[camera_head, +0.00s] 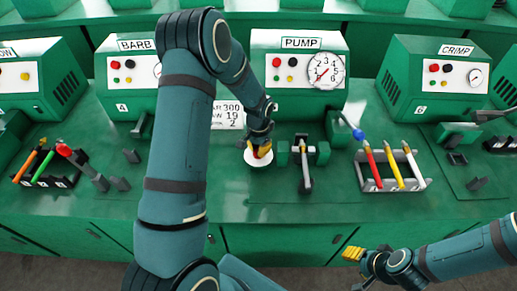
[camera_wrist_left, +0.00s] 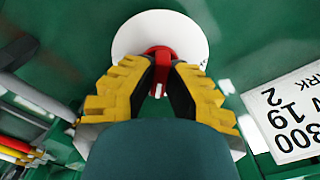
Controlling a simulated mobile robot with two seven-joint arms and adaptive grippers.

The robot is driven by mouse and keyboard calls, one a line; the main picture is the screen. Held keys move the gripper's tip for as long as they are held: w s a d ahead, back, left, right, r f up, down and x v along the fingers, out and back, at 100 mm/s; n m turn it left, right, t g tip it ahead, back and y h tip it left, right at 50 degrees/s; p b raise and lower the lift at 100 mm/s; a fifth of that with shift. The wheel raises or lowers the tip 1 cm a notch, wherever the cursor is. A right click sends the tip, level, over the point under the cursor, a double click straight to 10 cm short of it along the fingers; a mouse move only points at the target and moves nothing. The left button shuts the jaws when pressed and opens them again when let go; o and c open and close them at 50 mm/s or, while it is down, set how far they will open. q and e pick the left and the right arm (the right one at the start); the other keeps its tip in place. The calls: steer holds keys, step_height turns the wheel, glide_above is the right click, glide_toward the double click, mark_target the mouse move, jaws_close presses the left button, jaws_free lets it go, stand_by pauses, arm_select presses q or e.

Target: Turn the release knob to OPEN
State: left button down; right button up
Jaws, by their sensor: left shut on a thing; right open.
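The release knob (camera_wrist_left: 159,52) is red and sits on a round white dial (camera_wrist_left: 135,38), which also shows on the green bench in the head view (camera_head: 259,164). My left gripper (camera_head: 262,149) reaches down onto the knob. In the left wrist view its yellow-and-black fingers (camera_wrist_left: 160,72) are closed on the knob from both sides. A small white mark shows on the knob's near end. I can read no OPEN marking on the dial; the fingers cover part of it. My right gripper (camera_head: 354,254) is open and empty, in front of the bench at lower right.
The PUMP unit (camera_head: 300,72) with its gauge (camera_head: 324,70) stands behind the knob. A white printed card (camera_head: 228,115) lies beside the dial. To the right are a lever (camera_head: 304,165) and a rack (camera_head: 378,187) of coloured-handled tools. The bench front is clear.

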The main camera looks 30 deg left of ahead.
mark_target(258, 149)
arm_select(q)
steer(key=shift+s+f, duration=0.1)
steer(key=c, duration=1)
jaws_free()
step_height(258, 149, up, 12)
steer(key=shift+r, duration=0.1)
